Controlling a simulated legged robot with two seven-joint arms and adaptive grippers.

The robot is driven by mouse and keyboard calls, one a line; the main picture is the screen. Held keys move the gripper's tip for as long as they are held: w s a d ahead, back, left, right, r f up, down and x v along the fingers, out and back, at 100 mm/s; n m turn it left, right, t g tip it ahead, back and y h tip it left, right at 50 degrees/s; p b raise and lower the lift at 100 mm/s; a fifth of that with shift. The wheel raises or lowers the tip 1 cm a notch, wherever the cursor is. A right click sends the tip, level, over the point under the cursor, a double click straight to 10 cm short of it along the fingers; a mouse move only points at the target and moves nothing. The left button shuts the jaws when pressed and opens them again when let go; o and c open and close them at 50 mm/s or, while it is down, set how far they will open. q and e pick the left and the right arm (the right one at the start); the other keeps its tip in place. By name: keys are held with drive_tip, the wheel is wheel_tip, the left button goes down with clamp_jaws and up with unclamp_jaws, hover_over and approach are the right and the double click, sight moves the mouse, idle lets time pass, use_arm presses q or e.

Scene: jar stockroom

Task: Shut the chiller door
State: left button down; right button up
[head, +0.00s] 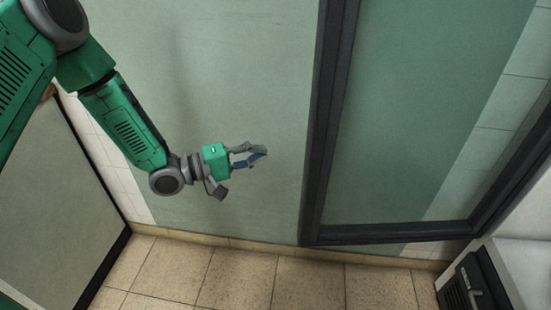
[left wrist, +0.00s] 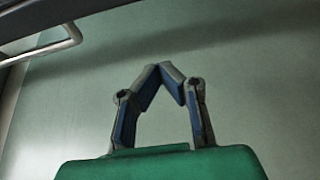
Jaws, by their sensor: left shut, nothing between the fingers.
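The chiller door (head: 311,200) is a dark-framed glass panel on the right of the head view, with the green wall showing through it. It stands open, swung out from the white chiller body (head: 525,265) at the lower right. My left gripper (head: 265,153) is left of the door's near frame edge, apart from it in the picture. Its fingertips meet, with nothing between them, as the left wrist view also shows (left wrist: 161,68). There a pale bar handle (left wrist: 58,46) shows at the upper left, below a dark frame edge. My right gripper is out of view.
A black vent grille (head: 466,287) sits low on the chiller's front. A grey panel with a black edge (head: 103,272) stands at the left. The tiled floor (head: 240,278) is clear between them, and a green wall with white tiles is behind.

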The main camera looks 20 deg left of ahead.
use_arm(q)
drive_tip(key=w+d+b, duration=0.2)
drive_tip(key=d+b, duration=0.2)
drive_tip(key=d, duration=0.4)
drive_tip(key=shift+w+d, duration=0.3)
drive_tip(key=shift+d, duration=0.05)
drive_tip(key=shift+d, duration=0.15)
